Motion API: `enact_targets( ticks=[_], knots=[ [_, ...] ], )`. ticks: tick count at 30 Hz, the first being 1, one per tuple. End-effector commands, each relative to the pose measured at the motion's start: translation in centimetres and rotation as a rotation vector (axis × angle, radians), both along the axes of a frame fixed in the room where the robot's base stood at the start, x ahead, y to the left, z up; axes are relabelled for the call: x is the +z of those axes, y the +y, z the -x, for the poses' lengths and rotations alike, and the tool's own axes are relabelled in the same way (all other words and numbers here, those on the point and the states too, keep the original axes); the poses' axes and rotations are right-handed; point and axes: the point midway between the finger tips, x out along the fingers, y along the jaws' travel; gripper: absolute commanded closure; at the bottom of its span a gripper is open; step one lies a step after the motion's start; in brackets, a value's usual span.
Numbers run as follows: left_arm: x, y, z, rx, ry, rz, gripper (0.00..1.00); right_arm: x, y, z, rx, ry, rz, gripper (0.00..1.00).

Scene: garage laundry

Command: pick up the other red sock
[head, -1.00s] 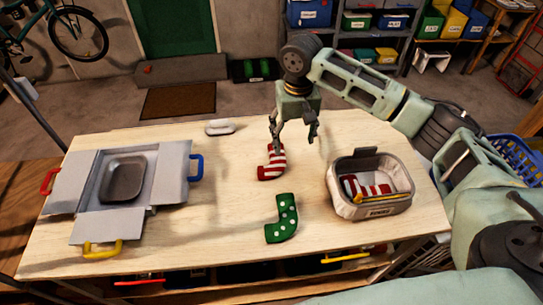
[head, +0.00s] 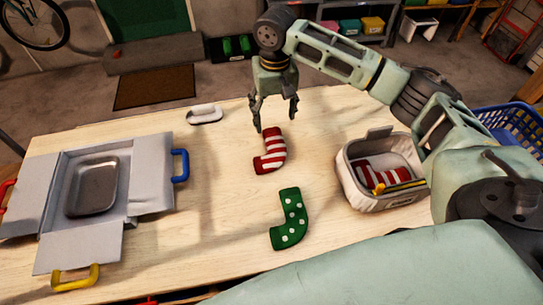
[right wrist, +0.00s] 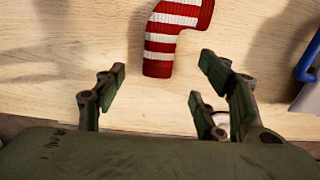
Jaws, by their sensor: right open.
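A red-and-white striped sock (head: 270,152) lies alone on the wooden table, near the middle. It also shows in the right wrist view (right wrist: 172,38), just beyond the fingers. My right gripper (head: 275,121) is open and empty, over the table at the sock's far end. Another red-and-white striped sock (head: 376,171) lies in the fabric-lined basket (head: 395,201) at the right. My left gripper is not in view.
A green sock with white dots (head: 289,222) lies nearer me. A grey open-flapped box (head: 140,190) holding a metal tray (head: 92,188) stands at the left. A small white dish (head: 205,115) sits near the far edge. A blue laundry basket (head: 512,128) is beyond the table's right side.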

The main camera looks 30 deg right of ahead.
Motion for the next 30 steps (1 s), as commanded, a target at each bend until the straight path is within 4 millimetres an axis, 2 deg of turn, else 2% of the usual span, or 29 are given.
enact_targets(
  ticks=[2, 5, 12, 24, 30],
  knots=[
    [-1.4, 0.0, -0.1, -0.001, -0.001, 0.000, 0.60, -1.4, 0.0, 0.0, 0.000, 0.000, 0.000, 0.36],
    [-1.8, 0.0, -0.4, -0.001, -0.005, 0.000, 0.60, -1.9, 0.0, 0.0, 0.000, 0.000, 0.000, 0.36],
    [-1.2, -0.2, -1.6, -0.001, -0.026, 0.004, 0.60, -4.0, 0.0, 0.0, 0.000, 0.002, 0.000, 0.36],
    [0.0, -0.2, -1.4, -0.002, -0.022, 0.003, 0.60, -9.2, -0.2, 0.1, 0.000, 0.000, 0.001, 0.36],
    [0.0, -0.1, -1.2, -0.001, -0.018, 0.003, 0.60, -9.5, -0.2, 0.1, 0.001, -0.001, 0.001, 0.36]
  ],
)
